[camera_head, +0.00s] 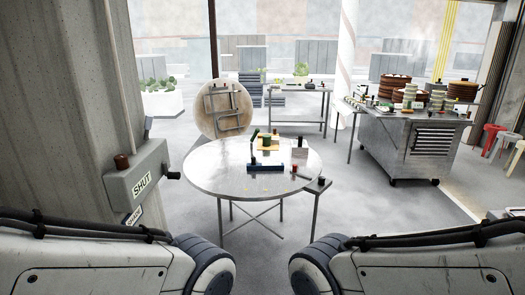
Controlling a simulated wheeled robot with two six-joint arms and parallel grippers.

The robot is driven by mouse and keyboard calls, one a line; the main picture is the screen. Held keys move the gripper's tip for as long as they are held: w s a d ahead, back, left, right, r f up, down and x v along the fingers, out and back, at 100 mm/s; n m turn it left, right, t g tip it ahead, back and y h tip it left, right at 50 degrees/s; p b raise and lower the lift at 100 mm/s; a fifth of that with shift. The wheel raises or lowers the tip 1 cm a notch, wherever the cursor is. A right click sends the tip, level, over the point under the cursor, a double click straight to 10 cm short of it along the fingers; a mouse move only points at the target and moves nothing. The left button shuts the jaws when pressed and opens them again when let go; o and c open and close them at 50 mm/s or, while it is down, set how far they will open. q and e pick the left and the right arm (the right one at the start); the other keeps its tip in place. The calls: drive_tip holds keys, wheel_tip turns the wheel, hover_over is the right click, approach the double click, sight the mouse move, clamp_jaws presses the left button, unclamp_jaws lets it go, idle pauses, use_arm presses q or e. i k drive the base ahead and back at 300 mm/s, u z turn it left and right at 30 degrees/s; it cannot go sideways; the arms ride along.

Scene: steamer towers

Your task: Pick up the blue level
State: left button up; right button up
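A small dark blue bar-shaped object (266,168), which looks like the blue level, lies on the round metal table (215,175). It is small in the picture and its details are hard to make out. A dark upright thing with a green part stands at its left end. My two arms come in at the lower left and lower right corners, well short of the table. Neither gripper shows in the picture.
A white and dark block (299,157) and a red-handled thing (303,175) sit right of the bar. A folded round table (224,108) stands behind. A metal cart (405,145) stands right. A grey box marked SHUT (140,186) is on the left wall.

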sight(253, 166)
drive_tip(key=u, duration=0.1)
drive_tip(key=i, duration=1.95)
drive_tip(key=u, duration=0.1)
